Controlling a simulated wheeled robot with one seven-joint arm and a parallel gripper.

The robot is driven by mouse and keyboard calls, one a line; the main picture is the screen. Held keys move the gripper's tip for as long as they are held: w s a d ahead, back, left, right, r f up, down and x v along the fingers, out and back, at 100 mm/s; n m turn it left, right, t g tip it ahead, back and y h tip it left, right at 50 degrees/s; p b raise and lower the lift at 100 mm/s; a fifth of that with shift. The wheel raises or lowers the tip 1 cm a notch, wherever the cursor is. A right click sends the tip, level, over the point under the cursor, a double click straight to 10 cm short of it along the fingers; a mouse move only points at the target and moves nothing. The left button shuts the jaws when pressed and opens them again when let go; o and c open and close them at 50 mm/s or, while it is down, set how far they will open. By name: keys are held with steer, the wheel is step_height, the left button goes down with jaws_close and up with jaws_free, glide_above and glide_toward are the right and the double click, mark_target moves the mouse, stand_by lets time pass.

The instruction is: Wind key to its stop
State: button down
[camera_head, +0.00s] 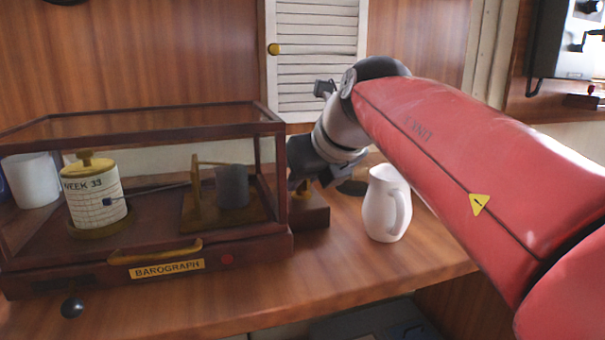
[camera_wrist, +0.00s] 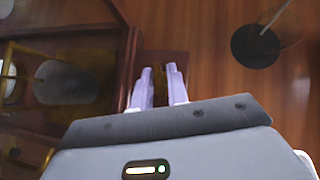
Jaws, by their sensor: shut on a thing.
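The barograph (camera_head: 150,265) is a glazed wooden case at left in the head view, holding a yellow-topped "WEEK 33" drum (camera_head: 95,200) and a grey cylinder (camera_head: 232,187). A low dark wooden block (camera_head: 310,217) stands at its right end. My gripper (camera_wrist: 159,72) points down at this block in the wrist view. Its pale fingers are shut on a narrow brass-coloured piece (camera_wrist: 160,92), which seems to be the key. The key's shape and turn angle are mostly hidden. In the head view the fingertips are hidden near the case's right end.
A white jug (camera_head: 382,208) stands on the wooden counter right of the block, under my forearm. A dark round thing (camera_wrist: 255,46) lies behind it. A black ball knob (camera_head: 72,307) sits at the case's front left. The counter in front of the jug is clear.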

steer(key=c, duration=1.4)
jaws_free()
steer(key=shift+o, duration=0.2)
steer(key=shift+r, duration=0.1)
steer(key=v, duration=0.7)
steer(key=shift+s+d+r+p, duration=0.2)
steer(key=shift+s+p, duration=0.05)
steer(key=shift+p, duration=0.15)
